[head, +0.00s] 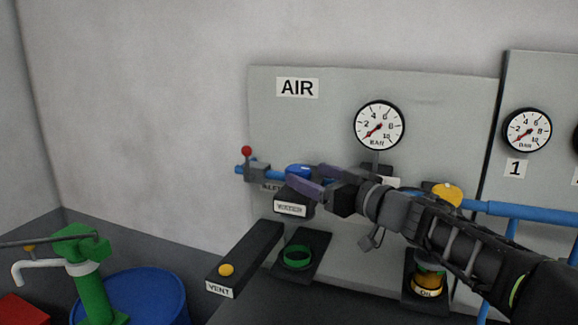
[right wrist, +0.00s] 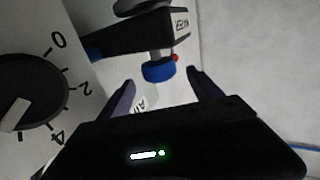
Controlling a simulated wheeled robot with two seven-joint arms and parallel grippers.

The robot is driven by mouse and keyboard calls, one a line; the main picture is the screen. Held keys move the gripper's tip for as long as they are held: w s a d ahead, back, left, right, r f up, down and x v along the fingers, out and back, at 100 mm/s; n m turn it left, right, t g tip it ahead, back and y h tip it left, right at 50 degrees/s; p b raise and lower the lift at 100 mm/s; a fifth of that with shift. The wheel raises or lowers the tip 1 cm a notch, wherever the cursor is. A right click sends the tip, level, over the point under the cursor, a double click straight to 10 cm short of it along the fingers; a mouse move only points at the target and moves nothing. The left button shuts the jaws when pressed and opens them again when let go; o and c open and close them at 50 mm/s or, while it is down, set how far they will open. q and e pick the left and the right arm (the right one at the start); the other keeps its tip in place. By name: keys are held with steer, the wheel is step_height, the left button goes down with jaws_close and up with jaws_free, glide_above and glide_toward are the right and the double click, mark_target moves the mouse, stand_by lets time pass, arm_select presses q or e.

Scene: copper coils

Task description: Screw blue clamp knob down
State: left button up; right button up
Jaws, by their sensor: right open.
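The blue knob (head: 300,170) sits above the black block labelled WATER (head: 290,207) on the AIR panel. In the right wrist view the blue knob (right wrist: 159,72) hangs on a grey stem, beyond the fingertips and roughly between them. My right gripper (head: 312,180) reaches in from the right at the knob; its purple fingers are apart, one on each side. Whether a finger touches the knob I cannot tell. My left gripper is not in view.
A pressure gauge (head: 379,125) is above my right arm. A red-tipped lever (head: 246,151) is left of the knob. The VENT block (head: 242,262), green ring (head: 297,257) and OIL cup (head: 428,282) are below. A blue drum (head: 150,297) and green pump (head: 90,285) stand lower left.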

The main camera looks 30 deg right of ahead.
steer(key=w, duration=0.5)
steer(key=w+a, duration=0.1)
steer(key=w, duration=0.1)
steer(key=shift+w, duration=0.35)
steer(key=shift+c, duration=0.4)
steer(key=c, duration=1.3)
